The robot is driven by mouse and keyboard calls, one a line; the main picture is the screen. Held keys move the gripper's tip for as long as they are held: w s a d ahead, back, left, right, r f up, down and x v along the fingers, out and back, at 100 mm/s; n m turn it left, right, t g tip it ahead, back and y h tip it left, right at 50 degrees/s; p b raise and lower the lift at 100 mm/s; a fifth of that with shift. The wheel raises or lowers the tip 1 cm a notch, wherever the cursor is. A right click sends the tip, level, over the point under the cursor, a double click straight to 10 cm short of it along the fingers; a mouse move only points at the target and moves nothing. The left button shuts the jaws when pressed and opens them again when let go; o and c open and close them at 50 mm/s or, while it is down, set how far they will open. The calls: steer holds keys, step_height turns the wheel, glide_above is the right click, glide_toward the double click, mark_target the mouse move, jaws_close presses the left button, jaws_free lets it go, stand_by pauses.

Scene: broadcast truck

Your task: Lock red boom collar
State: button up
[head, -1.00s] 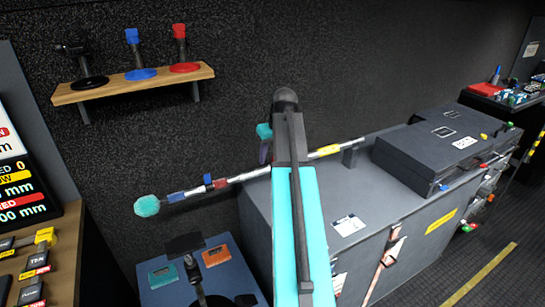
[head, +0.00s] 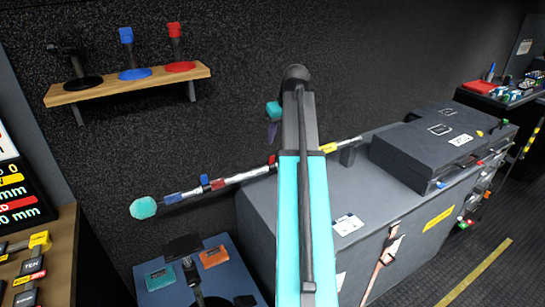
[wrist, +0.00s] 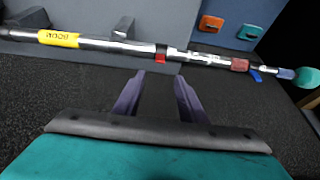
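The silver boom pole (head: 245,175) runs from the cabinet top out to the left, ending in a teal tip (head: 143,207). In the wrist view, it crosses the top with a yellow label (wrist: 58,38). A small red tab (wrist: 161,53) sits mid-pole; it also shows beside my arm in the head view (head: 271,159). Farther out are a red collar (wrist: 240,65) and a blue tab (wrist: 256,74). My gripper (wrist: 160,76) is open and empty, its purple fingers apart from the pole and pointing toward the red tab. In the head view, my arm partly hides the gripper.
A wall shelf (head: 130,87) holds several stands at upper left. A grey cabinet (head: 300,220) with a black case (head: 435,140) fills the right. A blue-grey stand (head: 160,292) with teal and orange units sits below the pole. A dark wall lies behind.

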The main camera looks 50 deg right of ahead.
mark_target(272, 156)
steer(key=shift+p+x, duration=1.15)
steer(key=shift+x, duration=5.45)
jaws_close()
